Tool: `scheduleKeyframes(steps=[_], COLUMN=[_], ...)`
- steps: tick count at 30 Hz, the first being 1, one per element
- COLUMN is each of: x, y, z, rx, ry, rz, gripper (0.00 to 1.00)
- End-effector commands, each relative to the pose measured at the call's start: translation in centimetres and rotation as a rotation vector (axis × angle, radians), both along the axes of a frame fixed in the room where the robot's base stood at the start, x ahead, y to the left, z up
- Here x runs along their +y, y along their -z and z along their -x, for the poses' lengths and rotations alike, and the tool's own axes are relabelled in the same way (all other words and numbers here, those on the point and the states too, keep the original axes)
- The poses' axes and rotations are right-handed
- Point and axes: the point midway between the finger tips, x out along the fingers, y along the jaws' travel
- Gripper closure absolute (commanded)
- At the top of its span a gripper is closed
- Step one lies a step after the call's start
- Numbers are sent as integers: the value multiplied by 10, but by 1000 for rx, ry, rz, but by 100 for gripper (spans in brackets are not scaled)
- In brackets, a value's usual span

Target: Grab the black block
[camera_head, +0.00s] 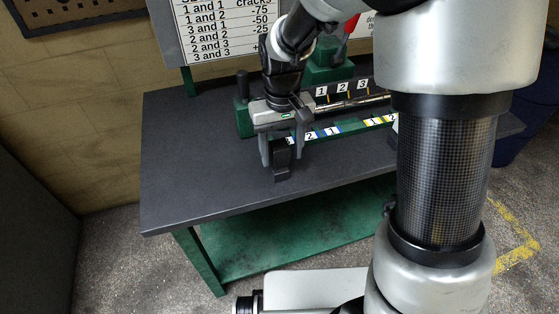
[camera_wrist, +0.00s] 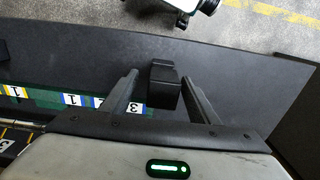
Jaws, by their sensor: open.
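The black block (camera_head: 282,172) stands on the dark tabletop, just in front of the green rail with numbered labels. My gripper (camera_head: 281,152) is over it, pointing down, with its fingers apart. In the wrist view the block (camera_wrist: 163,85) shows between the two open fingers of my gripper (camera_wrist: 160,78), with a visible gap on each side. The block reaches a little past the fingertips there. Whether either finger touches it cannot be told from the head view.
The green rail (camera_head: 345,128) with number labels lies close behind the block. A green device with a red lever (camera_head: 351,25) stands behind it, below a white sign (camera_head: 225,28). The tabletop (camera_head: 190,165) is clear to the left and front.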

Motion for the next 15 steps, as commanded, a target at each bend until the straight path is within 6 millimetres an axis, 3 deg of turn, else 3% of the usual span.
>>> scheduleKeyframes(steps=[6, 14, 15], x=[5, 5, 5], y=[36, 40, 40], z=[-2, -2, -2], rx=[3, -1, -1], ry=[0, 0, 0], rz=[1, -1, -1], gripper=[45, 45, 49])
